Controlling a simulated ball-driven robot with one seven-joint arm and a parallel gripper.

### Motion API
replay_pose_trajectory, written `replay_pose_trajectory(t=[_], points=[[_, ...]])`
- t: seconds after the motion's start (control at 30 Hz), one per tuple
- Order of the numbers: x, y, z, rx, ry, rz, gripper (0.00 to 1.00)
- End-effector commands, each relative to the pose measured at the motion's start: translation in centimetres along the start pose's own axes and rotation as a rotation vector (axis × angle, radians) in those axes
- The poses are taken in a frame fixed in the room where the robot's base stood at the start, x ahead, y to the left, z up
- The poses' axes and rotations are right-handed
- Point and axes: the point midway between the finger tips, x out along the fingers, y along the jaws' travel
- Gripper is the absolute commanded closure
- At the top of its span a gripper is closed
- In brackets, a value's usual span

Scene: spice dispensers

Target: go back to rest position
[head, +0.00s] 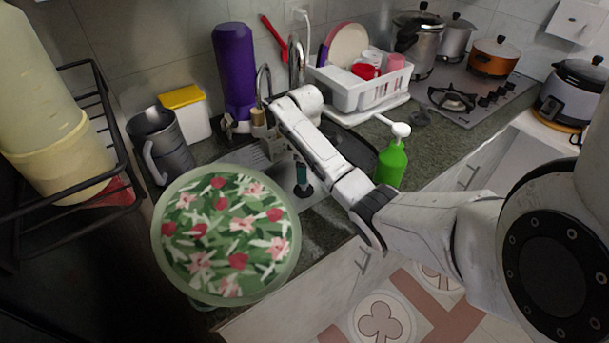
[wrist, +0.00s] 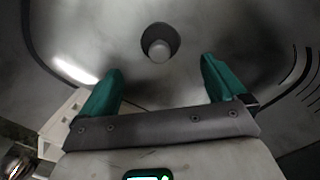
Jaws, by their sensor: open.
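My arm reaches from the right over the counter in the head view. My gripper (head: 302,183) points down over the sink (head: 272,165), its teal fingertips just showing below the arm. In the wrist view my gripper (wrist: 158,85) is open, its two teal fingers wide apart with nothing between them. Below it is the grey metal sink basin with a round dark drain (wrist: 159,43). Part of the gripper is hidden behind my arm in the head view.
A green pump bottle (head: 391,163) stands right of my arm. A white dish rack (head: 360,90) is behind it. A purple bottle (head: 235,70), a grey jug (head: 160,145) and a floral-lidded container (head: 226,235) stand left. The faucet (head: 264,85) is close to my arm.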

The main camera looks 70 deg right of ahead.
Motion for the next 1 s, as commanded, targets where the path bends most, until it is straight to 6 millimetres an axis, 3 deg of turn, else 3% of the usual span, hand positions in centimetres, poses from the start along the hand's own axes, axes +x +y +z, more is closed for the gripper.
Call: replay_pose_trajectory(t=[0.23,1.0], points=[[-1.8,0.0,0.0,-0.001,0.000,0.001,0.03],[-2.0,0.5,0.0,0.028,0.007,0.025,0.03]])
